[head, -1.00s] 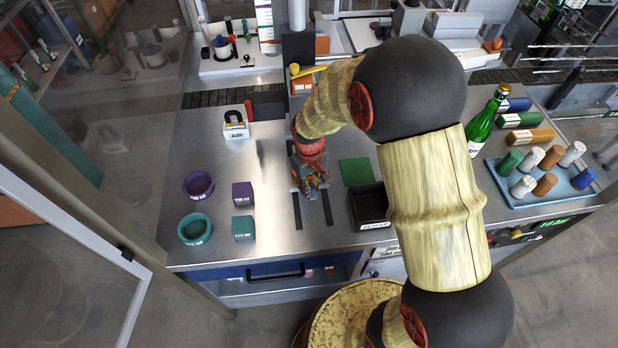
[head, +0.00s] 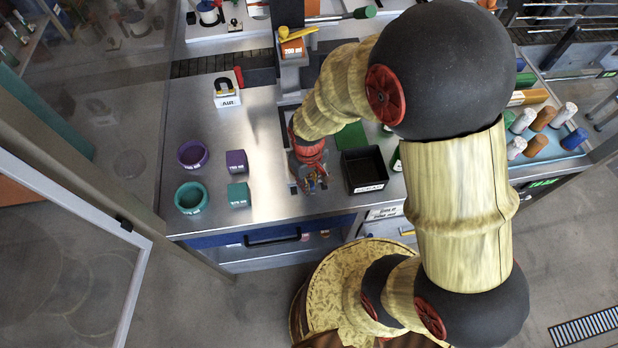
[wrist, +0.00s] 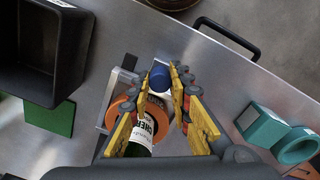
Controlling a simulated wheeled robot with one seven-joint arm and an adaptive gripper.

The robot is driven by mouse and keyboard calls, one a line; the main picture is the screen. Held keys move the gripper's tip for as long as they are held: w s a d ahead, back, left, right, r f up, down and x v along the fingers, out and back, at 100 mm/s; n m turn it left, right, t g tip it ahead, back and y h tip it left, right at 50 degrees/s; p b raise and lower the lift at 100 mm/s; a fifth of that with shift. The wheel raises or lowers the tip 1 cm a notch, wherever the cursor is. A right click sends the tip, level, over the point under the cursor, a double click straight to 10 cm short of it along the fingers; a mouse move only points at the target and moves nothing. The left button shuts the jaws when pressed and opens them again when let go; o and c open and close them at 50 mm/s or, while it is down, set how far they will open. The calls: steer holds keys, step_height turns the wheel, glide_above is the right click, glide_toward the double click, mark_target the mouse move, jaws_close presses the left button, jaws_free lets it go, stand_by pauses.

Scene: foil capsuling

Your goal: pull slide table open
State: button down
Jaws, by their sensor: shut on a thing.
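My gripper (head: 311,182) is low over the slide table near the bench's front edge. In the wrist view its yellow fingers (wrist: 161,80) close around a small blue cylindrical knob (wrist: 160,77). The slide table's grey metal plate (wrist: 122,88) shows beside the left finger, with an orange ring (wrist: 112,110) near it. A green bottle with a white label (wrist: 150,125) shows between the fingers, partly hidden by them. In the head view my gripper hides most of the slide table.
A black bin (head: 363,171) and green square (head: 350,137) lie right of my gripper. A purple block (head: 237,162), teal block (head: 239,195), purple ring (head: 193,154) and teal ring (head: 191,198) stand left. A black drawer handle (head: 272,237) runs along the front.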

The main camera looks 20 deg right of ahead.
steer(key=shift+w, duration=0.1)
steer(key=c, duration=1.6)
jaws_free()
steer(key=shift+r, duration=0.1)
step_height(320, 180, up, 12)
steer(key=shift+a+f, duration=0.1)
steer(key=shift+a, duration=0.05)
steer(key=s+d+r+m+t+b, duration=0.1)
steer(key=s+r+t+b, duration=0.1)
steer(key=s+b, duration=0.1)
steer(key=s+d+r+m+t+b, duration=0.1)
steer(key=s+r+b, duration=0.2)
steer(key=b, duration=0.2)
steer(key=s+d+r+m+t+b, duration=0.1)
steer(key=s+r+t+b, duration=0.1)
steer(key=s+b, duration=0.1)
steer(key=shift+s+r+t+b, duration=0.25)
steer(key=shift+s+t+b, duration=0.05)
steer(key=shift+b, duration=0.15)
